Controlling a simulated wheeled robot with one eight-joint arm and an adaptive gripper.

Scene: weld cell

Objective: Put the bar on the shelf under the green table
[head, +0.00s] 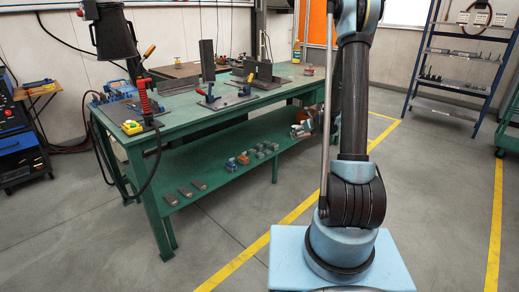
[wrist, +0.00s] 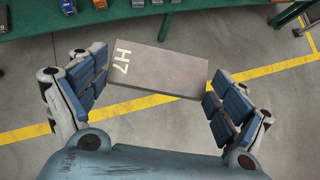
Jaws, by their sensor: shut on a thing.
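In the wrist view my gripper (wrist: 158,80) is shut on the bar (wrist: 165,68), a flat grey-brown plate marked H7. Its left end meets the left blue finger pads and its right end meets the right pads. The bar is above the grey floor and a yellow line. A green edge with small parts on it crosses the top of the wrist view, beyond the bar. In the head view the green table (head: 182,106) stands left of centre. Its lower shelf (head: 217,181) lies between the legs. The gripper and bar do not show in the head view.
Several dark flat bars (head: 185,191) lie on the shelf's near left, with small coloured parts (head: 243,159) farther along. Bare shelf shows between and around them. Table legs (head: 158,226) bound the opening. A blue-framed rack (head: 460,55) stands back right; the floor in front is clear.

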